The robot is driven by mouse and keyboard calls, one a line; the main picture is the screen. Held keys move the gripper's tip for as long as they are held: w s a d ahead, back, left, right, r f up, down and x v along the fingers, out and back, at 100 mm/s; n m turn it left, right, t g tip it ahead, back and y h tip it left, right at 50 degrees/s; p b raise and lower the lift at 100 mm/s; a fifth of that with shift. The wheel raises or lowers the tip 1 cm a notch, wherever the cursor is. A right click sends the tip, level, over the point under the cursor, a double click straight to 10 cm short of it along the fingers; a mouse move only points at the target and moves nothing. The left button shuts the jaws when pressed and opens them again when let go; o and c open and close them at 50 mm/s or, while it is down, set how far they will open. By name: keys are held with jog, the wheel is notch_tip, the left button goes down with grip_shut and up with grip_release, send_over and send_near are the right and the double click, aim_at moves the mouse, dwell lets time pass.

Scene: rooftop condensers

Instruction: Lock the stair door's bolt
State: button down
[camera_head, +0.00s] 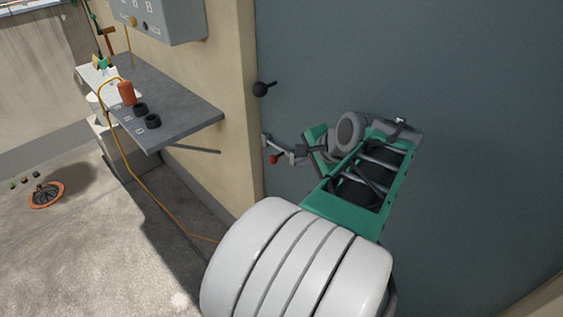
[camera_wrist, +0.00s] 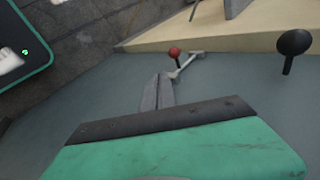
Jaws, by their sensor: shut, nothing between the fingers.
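The stair door (camera_head: 470,190) is a flat blue-grey panel, shut against a cream frame. The bolt's red ball knob (camera_head: 272,159) sits near the door's left edge. In the wrist view the red knob (camera_wrist: 174,51) is beside a thin silver bar (camera_wrist: 187,64) that reaches toward the frame. My gripper (camera_head: 297,156) is green with grey fingers, shut and empty. Its tips are close to the right of the knob; I cannot tell if they touch. In the wrist view my gripper's closed fingers (camera_wrist: 158,92) point at the knob. Whether the bar enters a keeper is unclear.
A black ball handle (camera_head: 260,89) stands out from the door above the bolt; it also shows in the wrist view (camera_wrist: 295,43). A grey shelf (camera_head: 190,103) juts from the wall at left, with an orange item (camera_head: 126,93) on it. A grey box (camera_head: 165,18) hangs above.

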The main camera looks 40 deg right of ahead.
aim_at(270, 157)
jog(key=w+r+x, duration=0.1)
jog(key=w+x, duration=0.1)
jog(key=x, duration=1.1)
jog(key=shift+r+b, duration=0.3)
jog(key=shift+b, duration=0.1)
jog(key=shift+d, duration=0.1)
jog(key=w, duration=0.4)
jog(key=shift+w+p, duration=0.3)
jog(key=shift+r, duration=0.1)
